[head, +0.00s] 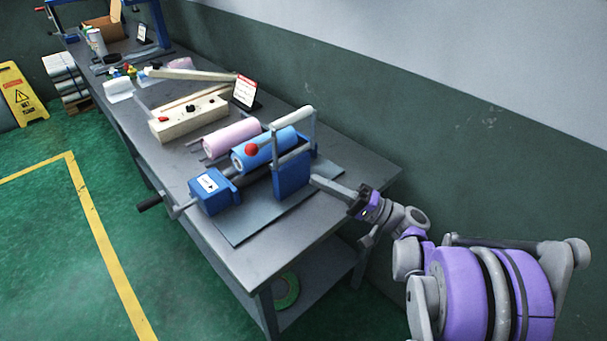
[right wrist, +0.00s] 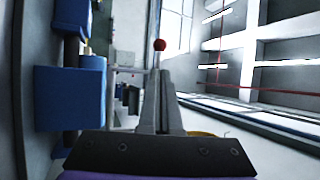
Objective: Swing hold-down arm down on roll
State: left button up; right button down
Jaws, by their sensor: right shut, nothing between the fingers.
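The film roll stand sits on the grey bench, with a blue roll (head: 268,150) lying across it. The hold-down arm (head: 292,155) is a light grey bar ending in a red ball knob (head: 251,149); the knob appears in front of the blue roll. I cannot tell whether the arm touches the roll. My right gripper (head: 316,181) is shut and empty, beside the right blue block (head: 291,181) of the stand. In the right wrist view, the red knob (right wrist: 159,45) shows beyond the fingertips (right wrist: 159,75). My left gripper is out of view.
A blue block with a crank (head: 211,192) stands at the stand's left end. A pink roll (head: 232,137) lies behind the blue one. A wooden box (head: 189,120) and small sign (head: 245,92) stand farther back.

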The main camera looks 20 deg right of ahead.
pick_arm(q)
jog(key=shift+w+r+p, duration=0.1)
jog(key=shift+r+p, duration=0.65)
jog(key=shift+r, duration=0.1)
pick_arm(e)
jog(key=x, duration=1.2)
jog(key=shift+w+a, duration=0.25)
jog(key=shift+a, duration=0.05)
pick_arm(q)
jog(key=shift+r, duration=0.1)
pick_arm(e)
jog(key=shift+r, duration=0.15)
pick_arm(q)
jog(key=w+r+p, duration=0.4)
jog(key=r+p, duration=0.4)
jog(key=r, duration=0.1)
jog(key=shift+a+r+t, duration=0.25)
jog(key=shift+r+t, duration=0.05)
pick_arm(e)
jog(key=w+a+f+m+g+h, duration=0.1)
jog(key=w+a+m+g+h, duration=0.1)
jog(key=w+m+g+h, duration=0.1)
jog(key=w+a+f+m+g+h, duration=0.2)
jog(key=w+g+h, duration=0.3)
jog(key=w, duration=0.5)
jog(key=shift+m+g+h, duration=0.4)
jog(key=shift+m+g, duration=0.3)
jog(key=shift+g, duration=0.5)
